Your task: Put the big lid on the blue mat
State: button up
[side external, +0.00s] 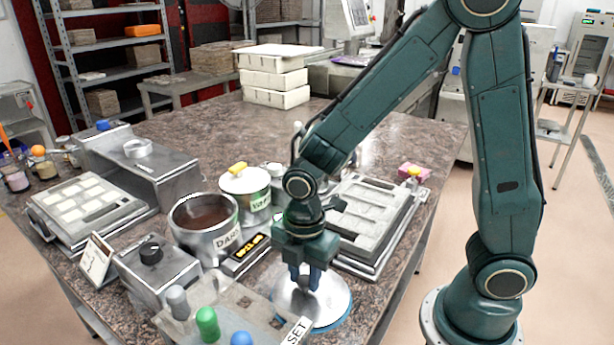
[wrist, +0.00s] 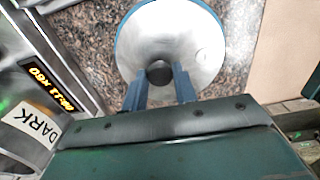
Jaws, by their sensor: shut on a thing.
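The big lid (side external: 334,296) is a round silver disc near the table's front edge in the side view. Its dark knob (wrist: 160,73) shows in the wrist view. My gripper (side external: 305,284) points down with its blue fingers shut on the knob; it also shows in the wrist view (wrist: 160,80). The blue mat (side external: 331,327) shows as a thin blue rim around the lid, which covers nearly all of it. The lid looks level and roughly centred over the mat. I cannot tell whether it touches the mat.
An open pot of dark chocolate (side external: 204,216), labelled DARK, and a pot with a yellow-knobbed lid (side external: 245,187) stand to the left. A display box (side external: 246,255) lies beside them. A grey mould (side external: 372,220) is behind my gripper. A panel with coloured knobs (side external: 235,310) is front left.

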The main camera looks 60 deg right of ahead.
aim_at(305, 279)
jog(key=shift+f, duration=0.1)
jog(key=o, duration=1.1)
notch_tip(305, 279, up, 12)
jog(key=shift+r, duration=0.15)
dwell(0.8)
jog(key=shift+s+d+r+m+t, duration=1.05)
jog(key=shift+s+d+m, duration=0.6)
jog(key=shift+m, duration=1.35)
jog(key=shift+s+d+r+m+t, duration=0.8)
jog(key=shift+s+d+r+m, duration=0.45)
jog(key=shift+s+m, duration=1.25)
jog(key=shift+s+d+r+m+t, duration=1)
jog(key=shift+s+d+m, duration=0.45)
jog(key=shift+m, duration=2.05)
